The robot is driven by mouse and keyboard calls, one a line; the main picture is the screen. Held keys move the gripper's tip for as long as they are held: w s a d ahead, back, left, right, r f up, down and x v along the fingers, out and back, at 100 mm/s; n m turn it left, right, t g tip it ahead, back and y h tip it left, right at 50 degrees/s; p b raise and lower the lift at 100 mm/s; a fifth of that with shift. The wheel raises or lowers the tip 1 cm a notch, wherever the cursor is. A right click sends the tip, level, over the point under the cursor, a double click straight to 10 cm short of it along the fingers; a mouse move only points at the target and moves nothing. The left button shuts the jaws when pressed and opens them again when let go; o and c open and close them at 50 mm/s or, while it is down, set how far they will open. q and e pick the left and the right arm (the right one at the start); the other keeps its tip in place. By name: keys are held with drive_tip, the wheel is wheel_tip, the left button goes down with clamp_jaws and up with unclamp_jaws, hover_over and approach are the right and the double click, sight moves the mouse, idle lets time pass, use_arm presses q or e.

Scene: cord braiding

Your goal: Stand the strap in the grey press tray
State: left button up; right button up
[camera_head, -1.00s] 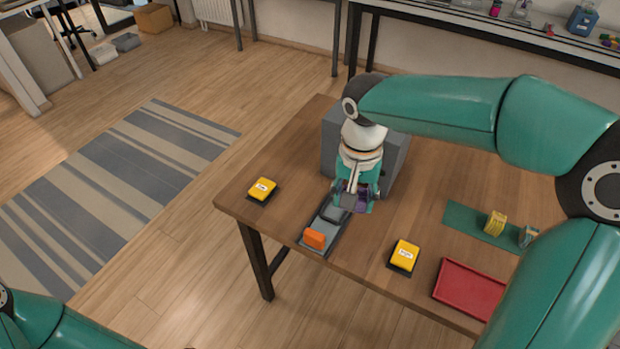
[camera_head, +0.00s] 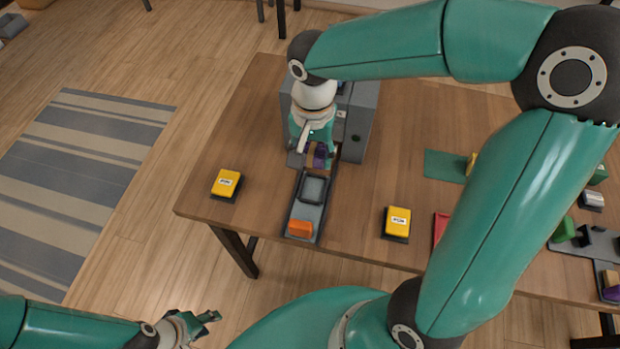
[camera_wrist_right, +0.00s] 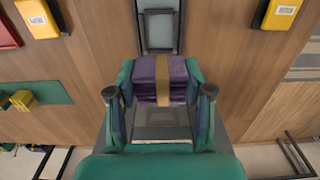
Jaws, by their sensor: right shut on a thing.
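The strap is a folded purple bundle with a tan band (camera_wrist_right: 160,80), and it also shows in the head view (camera_head: 319,155). My right gripper (camera_wrist_right: 160,92) is shut on it, one finger at each side. The grey press tray (camera_head: 306,212) is a long slide with a squarish recess and an orange block at its front end. Its recess also shows in the wrist view (camera_wrist_right: 158,32). The strap is at the press end of the tray, behind the recess; its height above the tray is unclear. My left gripper (camera_head: 212,317) is empty, low in the head view, away from the table.
The grey press (camera_head: 357,125) stands behind the tray. Yellow buttons on dark bases flank the tray at left (camera_head: 226,184) and right (camera_head: 397,221). Further right are a green mat (camera_head: 443,166) with yellow pieces and a red tray (camera_head: 440,228), partly hidden by my right arm.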

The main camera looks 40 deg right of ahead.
wheel_tip(320, 180, down, 10)
drive_tip(key=shift+s+r, duration=0.1)
drive_tip(key=shift+r, duration=0.15)
drive_tip(key=shift+f+b, duration=0.55)
drive_tip(key=shift+b, duration=0.3)
drive_tip(key=o, duration=1.2)
drive_tip(key=shift+c, duration=0.2)
drive_tip(key=shift+r, duration=0.1)
drive_tip(key=shift+r+p, duration=0.8)
drive_tip(key=shift+p, duration=0.1)
wheel_tip(320, 180, up, 11)
drive_tip(key=shift+r, duration=0.15)
